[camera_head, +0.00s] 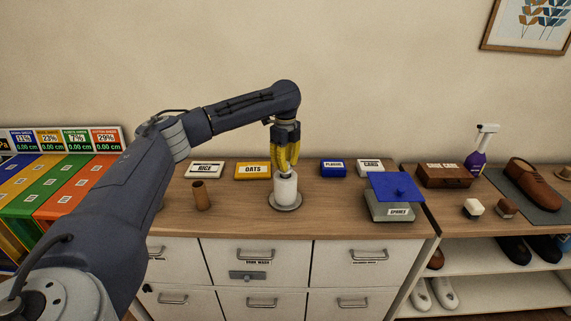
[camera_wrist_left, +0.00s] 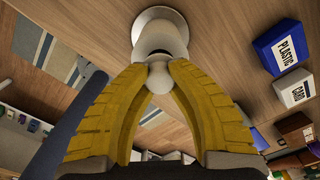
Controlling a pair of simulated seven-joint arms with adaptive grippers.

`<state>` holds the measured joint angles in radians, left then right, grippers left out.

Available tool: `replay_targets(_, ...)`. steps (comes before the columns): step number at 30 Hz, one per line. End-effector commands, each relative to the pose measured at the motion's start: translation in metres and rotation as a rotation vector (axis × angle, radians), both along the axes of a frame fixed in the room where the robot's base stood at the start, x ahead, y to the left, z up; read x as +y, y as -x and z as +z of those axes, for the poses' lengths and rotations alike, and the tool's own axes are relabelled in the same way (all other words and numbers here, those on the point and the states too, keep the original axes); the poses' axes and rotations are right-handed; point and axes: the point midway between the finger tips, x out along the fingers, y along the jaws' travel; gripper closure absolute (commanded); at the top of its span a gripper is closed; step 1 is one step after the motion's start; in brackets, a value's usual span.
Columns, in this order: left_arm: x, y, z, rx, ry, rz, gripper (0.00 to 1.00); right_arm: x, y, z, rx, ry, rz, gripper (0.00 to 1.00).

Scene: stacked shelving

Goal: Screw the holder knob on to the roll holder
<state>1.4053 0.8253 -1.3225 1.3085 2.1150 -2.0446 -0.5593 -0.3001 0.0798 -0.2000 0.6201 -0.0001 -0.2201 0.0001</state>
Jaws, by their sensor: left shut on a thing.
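The roll holder's round grey base (camera_head: 285,206) stands upright on the wooden counter, with a white roll (camera_head: 286,188) around it. In the left wrist view the base (camera_wrist_left: 148,14) and roll (camera_wrist_left: 160,36) show beyond the fingers. My left gripper (camera_head: 285,168) points down directly above the roll. Its yellow fingers (camera_wrist_left: 159,80) are shut on the pale, rounded holder knob (camera_wrist_left: 159,77). The knob lines up with the dark centre of the roll's top. I cannot tell whether it touches the holder's post. In the head view the fingers mostly hide the knob.
A brown cardboard tube (camera_head: 201,196) stands left of the holder. RICE (camera_head: 205,169) and OATS (camera_head: 253,171) boxes lie behind. The blue PLASTIC box (camera_head: 333,168), white CARD box (camera_head: 369,167) and SPARES box (camera_head: 393,212) are to the right. The counter around the base is clear.

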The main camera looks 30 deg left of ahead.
Motion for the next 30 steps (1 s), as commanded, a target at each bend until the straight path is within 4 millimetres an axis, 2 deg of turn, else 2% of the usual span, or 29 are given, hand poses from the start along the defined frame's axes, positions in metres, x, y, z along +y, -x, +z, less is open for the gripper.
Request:
replay_targets(9,0.0,0.0001,-0.0003,0.0,0.0,-0.357,1.0,0.0,0.0,0.0,0.0,0.0,0.0,0.0)
replay_targets(15,0.0002,0.0001,0.0003,0.0,0.0,-0.512,1.0,0.0,0.0,0.0,0.0,0.0,0.0,0.0)
replay_targets(30,0.0,0.0,0.0004,-0.001,0.0,-0.579,1.0,0.0,0.0001,0.0,0.0,0.0,0.0,0.0)
